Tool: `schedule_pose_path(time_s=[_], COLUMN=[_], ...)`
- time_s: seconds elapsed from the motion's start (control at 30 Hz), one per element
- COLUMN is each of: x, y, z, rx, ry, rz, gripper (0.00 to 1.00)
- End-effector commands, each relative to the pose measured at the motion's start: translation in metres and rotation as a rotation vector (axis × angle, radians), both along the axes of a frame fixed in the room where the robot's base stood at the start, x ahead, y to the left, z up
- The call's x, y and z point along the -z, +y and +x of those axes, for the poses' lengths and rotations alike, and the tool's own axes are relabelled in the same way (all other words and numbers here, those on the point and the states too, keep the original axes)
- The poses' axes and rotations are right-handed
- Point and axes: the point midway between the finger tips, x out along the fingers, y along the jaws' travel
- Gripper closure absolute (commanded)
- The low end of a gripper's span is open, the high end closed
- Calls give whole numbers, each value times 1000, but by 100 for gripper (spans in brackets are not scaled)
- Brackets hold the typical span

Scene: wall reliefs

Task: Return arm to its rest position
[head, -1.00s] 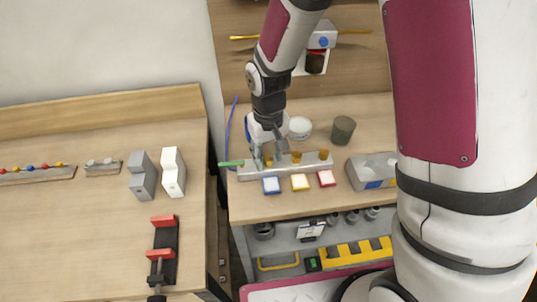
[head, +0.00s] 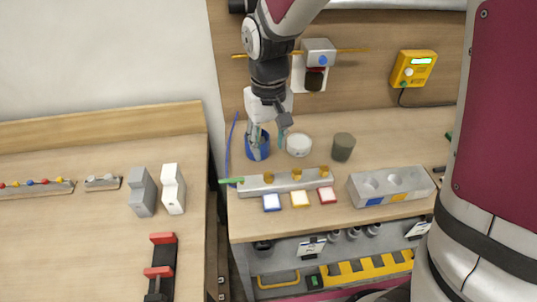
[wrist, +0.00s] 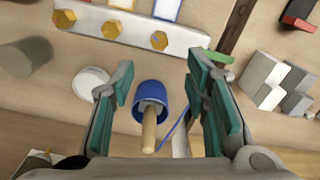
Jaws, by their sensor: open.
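My gripper (head: 268,133) hangs above the back of the right-hand workbench, pointing down, its fingers apart. In the wrist view my gripper (wrist: 160,112) shows two green-padded fingers with nothing held between them. A blue cup (wrist: 150,95) with a wooden-handled tool (wrist: 149,130) in it shows between and below the fingers, apart from them. In the head view the blue cup (head: 263,150) is partly hidden behind the gripper.
A grey bar with yellow knobs (head: 292,180) lies in front of the gripper. A white round dish (head: 299,145) and a dark cylinder (head: 343,146) stand to its right. A grey block with holes (head: 390,185) is further right. A wall fixture (head: 316,60) is behind.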

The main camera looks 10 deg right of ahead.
Motion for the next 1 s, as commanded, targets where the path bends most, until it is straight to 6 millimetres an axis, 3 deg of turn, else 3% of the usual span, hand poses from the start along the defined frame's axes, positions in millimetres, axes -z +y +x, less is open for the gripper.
schedule_pose_path(time_s=[0.17, 0.7, 0.87, 1.0], x=[-11, -13, -43, -84], y=[0, -1, -18, -44], z=[0, -1, -11, -32], rx=[0, 2, 28, 68], ry=[0, -3, -54, -129], rz=[0, 1, 7, 16], gripper=[57, 57, 57, 57])
